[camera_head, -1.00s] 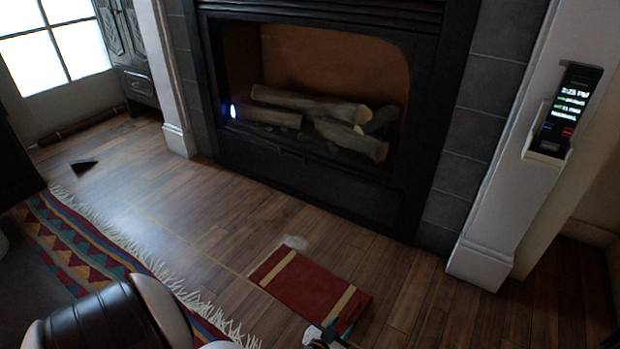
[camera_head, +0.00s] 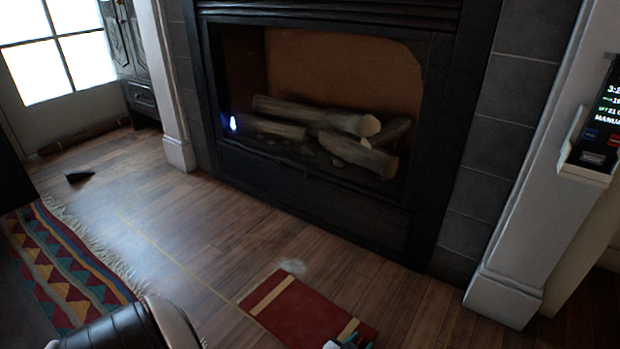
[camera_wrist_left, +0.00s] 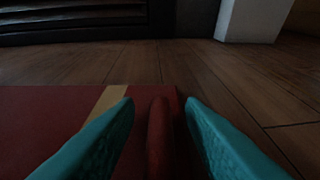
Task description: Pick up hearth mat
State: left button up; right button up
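The hearth mat (camera_head: 300,313) is dark red with two tan stripes. It lies on the wood floor in front of the fireplace, at the bottom centre of the head view. My left gripper (camera_head: 347,343) is at the mat's near right part, mostly cut off by the picture's bottom edge. In the left wrist view, its two teal fingers (camera_wrist_left: 158,104) are apart, on either side of a raised red ridge (camera_wrist_left: 159,135) by the mat's right edge. Gaps show between the ridge and both fingers. The mat (camera_wrist_left: 45,118) lies flat to the left. My right gripper is not in view.
The black fireplace (camera_head: 310,205) with logs stands behind the mat. A white pillar base (camera_head: 503,297) is to the right. A patterned fringed rug (camera_head: 62,262) lies at the left. A small dark wedge (camera_head: 80,177) sits on the floor. Open floor lies between.

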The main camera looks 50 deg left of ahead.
pick_arm(q)
grip_shut()
jog(key=shift+r, duration=0.1)
dwell(1.3)
